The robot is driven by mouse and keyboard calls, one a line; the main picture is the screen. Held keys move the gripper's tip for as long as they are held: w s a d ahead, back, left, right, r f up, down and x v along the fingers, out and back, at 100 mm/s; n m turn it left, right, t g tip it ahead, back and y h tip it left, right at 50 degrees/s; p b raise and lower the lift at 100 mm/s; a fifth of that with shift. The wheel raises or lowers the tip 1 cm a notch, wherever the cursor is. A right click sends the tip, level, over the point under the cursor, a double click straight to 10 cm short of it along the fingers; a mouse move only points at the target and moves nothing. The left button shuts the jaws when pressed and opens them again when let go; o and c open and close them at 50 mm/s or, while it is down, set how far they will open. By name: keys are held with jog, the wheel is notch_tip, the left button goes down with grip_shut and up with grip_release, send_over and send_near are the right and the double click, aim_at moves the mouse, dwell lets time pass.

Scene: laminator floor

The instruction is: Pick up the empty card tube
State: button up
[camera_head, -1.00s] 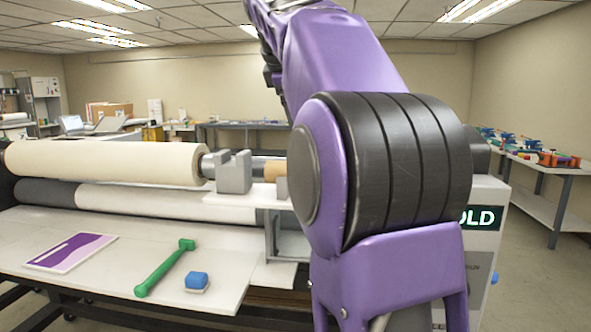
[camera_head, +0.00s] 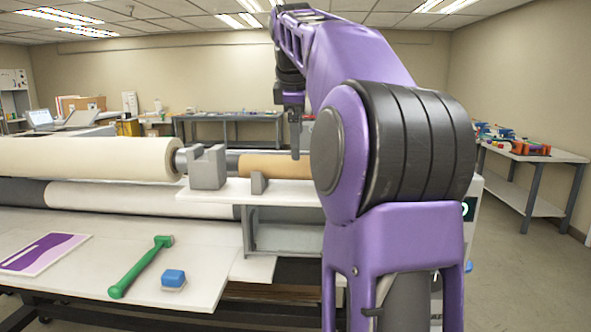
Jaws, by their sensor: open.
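I cannot tell whether a finger touches the tube.
A large cream roll (camera_head: 90,158) on a shaft sits left of the tube, resting at a grey notched block (camera_head: 208,168). A green-handled tool (camera_head: 140,267), a blue block (camera_head: 173,280) and a purple-white card (camera_head: 42,253) lie on the front table. Benches stand behind and at right.

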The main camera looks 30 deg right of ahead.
aim_at(296, 163)
jog(key=x, duration=0.3)
jog(key=b+x, duration=0.1)
jog(key=x, duration=0.4)
jog(key=shift+w+a+f, duration=0.1)
jog(key=shift+a+f, duration=0.05)
jog(key=shift+a, duration=0.05)
jog(key=c, duration=1)
jog(key=shift+o, duration=0.2)
